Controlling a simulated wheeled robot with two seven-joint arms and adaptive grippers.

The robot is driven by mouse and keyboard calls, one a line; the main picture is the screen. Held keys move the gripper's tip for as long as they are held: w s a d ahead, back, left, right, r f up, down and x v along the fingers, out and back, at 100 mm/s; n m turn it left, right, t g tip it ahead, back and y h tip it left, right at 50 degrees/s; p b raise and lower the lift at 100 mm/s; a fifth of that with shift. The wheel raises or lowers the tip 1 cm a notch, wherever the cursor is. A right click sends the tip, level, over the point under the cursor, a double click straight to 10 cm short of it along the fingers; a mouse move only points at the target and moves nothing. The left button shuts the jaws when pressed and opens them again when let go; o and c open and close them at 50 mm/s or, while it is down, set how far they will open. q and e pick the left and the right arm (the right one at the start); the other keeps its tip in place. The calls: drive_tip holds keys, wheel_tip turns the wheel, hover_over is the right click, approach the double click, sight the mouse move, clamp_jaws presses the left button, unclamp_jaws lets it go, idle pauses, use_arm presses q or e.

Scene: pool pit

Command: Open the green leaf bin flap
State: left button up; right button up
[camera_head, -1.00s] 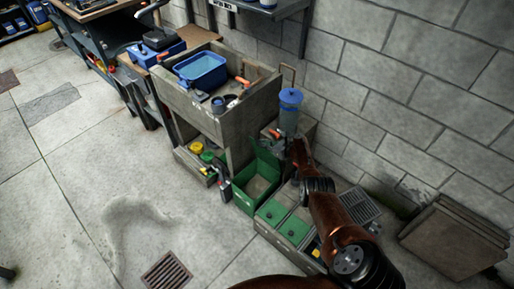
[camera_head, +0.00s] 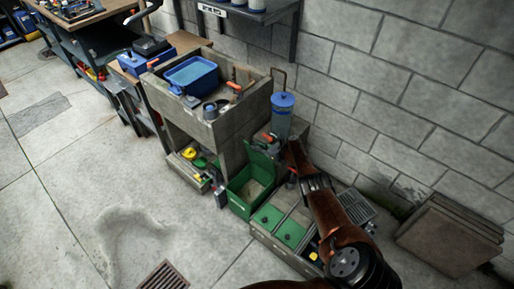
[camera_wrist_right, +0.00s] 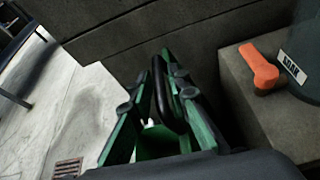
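The green leaf bin (camera_head: 239,197) stands open-topped beside the grey stone sink unit in the head view. Its green flap (camera_head: 263,165) stands raised at the bin's back edge. My right arm reaches in from the lower right and ends close beside the flap; the gripper's fingertips are largely hidden there. In the right wrist view, green panels (camera_wrist_right: 190,110) and dark jointed parts surround a black curved bar (camera_wrist_right: 160,88). I cannot tell whether the fingers touch the flap or hold anything. My left gripper is not in view.
Two shut green lids (camera_head: 290,233) lie on a low box right of the bin. A blue-topped cylinder (camera_head: 282,116) and an orange item (camera_wrist_right: 260,66) stand behind. Stacked slabs (camera_head: 450,240) lean at the right wall. The floor at left is mostly clear.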

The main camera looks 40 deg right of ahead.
drive_tip(key=shift+w+a, duration=0.1)
drive_tip(key=v, duration=1.2)
idle(0.4)
idle(0.4)
